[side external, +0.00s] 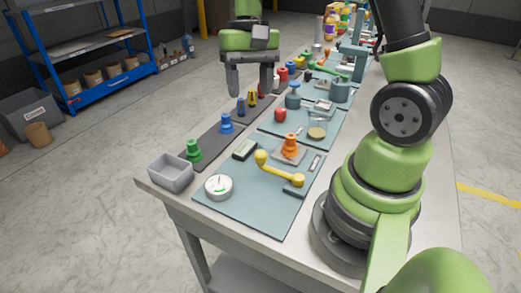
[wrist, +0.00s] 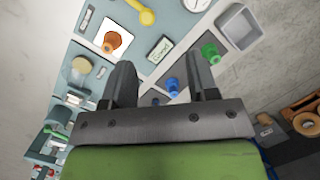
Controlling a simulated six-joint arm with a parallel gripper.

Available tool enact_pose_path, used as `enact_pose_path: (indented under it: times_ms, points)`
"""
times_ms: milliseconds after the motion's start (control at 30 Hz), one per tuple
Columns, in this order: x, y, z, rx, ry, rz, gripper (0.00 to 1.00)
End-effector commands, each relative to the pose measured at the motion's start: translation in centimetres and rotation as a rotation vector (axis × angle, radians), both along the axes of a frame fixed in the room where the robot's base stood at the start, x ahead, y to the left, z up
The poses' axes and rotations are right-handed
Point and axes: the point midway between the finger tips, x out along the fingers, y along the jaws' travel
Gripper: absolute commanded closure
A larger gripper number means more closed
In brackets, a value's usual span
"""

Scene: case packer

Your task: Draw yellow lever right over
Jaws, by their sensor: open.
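The yellow lever (side external: 277,170) is on the near teal panel in the side external view. Its round knob end points to the upper left and its other end meets a dark base (side external: 294,181). In the wrist view only part of the yellow lever (wrist: 146,15) shows, cut by the top edge. My gripper (side external: 251,90) is open and empty, above the far left part of the table, well away from the lever. Its two fingers (wrist: 160,63) also stand apart in the wrist view, with nothing between them that they touch.
Near the lever are an orange knob (side external: 290,143), a round white gauge (side external: 218,187) and a small display (side external: 245,149). A grey tray (side external: 171,172) sits at the table corner. Green (side external: 194,151) and blue (side external: 227,123) pieces stand on a dark strip. More panels continue behind.

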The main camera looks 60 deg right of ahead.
Motion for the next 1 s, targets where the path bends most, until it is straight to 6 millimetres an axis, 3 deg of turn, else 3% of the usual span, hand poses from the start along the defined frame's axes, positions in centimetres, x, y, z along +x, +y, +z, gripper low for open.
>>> enact_pose_path:
  times_ms: [100,300,467,800,1000]
  points:
    - [0.3,-1.4,-3.2,0.034,0.107,-0.041,0.46]
    - [0.3,-2.3,-5.6,0.062,0.182,-0.069,0.46]
    - [-0.1,-1.9,-7.1,0.065,0.19,-0.068,0.46]
    - [-1.9,-0.2,-12.7,0.064,0.192,-0.069,0.46]
    - [-2.3,0.3,-14.5,0.063,0.188,-0.069,0.46]
